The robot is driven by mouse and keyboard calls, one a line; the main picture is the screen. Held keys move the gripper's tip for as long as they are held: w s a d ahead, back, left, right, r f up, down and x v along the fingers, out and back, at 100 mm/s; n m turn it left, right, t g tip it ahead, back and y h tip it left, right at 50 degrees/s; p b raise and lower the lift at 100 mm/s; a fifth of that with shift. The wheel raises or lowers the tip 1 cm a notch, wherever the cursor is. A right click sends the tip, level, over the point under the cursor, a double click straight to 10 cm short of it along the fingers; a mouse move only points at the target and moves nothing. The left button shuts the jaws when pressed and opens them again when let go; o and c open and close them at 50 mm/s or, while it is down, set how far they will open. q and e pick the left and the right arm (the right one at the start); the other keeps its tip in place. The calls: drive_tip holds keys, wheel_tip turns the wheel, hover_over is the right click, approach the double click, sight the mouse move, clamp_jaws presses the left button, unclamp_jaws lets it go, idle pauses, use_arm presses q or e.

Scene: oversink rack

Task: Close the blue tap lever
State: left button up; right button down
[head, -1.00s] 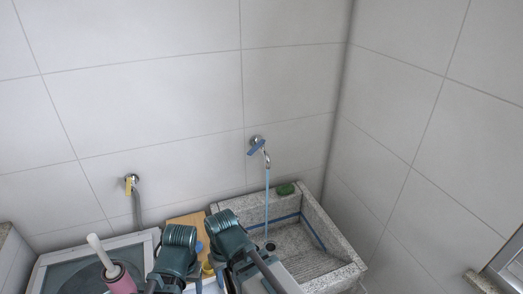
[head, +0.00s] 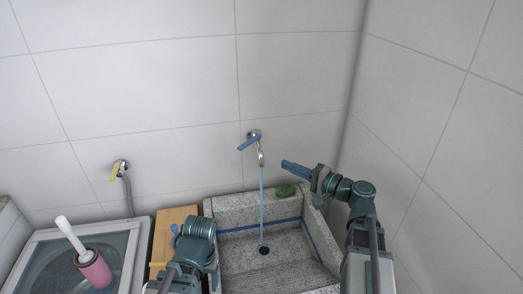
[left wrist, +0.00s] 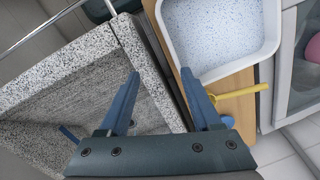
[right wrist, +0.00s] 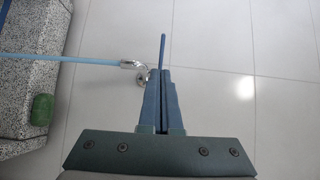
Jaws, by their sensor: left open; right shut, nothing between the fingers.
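The blue tap lever (head: 249,144) sits on a chrome tap (head: 260,153) on the tiled wall, slanting down to the left. A blue stream of water (head: 262,200) runs from the spout into the stone sink (head: 235,206). My right gripper (head: 284,164) is shut and empty, to the right of the tap and apart from it in the head view. In the right wrist view, the lever (right wrist: 163,50) shows just beyond its fingertips; contact cannot be told. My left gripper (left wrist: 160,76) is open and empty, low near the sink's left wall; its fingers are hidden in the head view.
Green soap (head: 285,190) lies on the sink's back rim. A second tap with a yellow lever (head: 115,173) is on the wall at left. A wooden board (head: 172,219) and a pink brush holder (head: 95,270) are left of the sink. A white basin (left wrist: 274,49) is near my left gripper.

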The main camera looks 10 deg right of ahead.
sight(247, 146)
drive_tip(key=x, duration=1.4)
drive_tip(key=shift+w+d+r, duration=0.1)
drive_tip(key=shift+d+r, duration=0.1)
drive_tip(key=shift+r, duration=0.15)
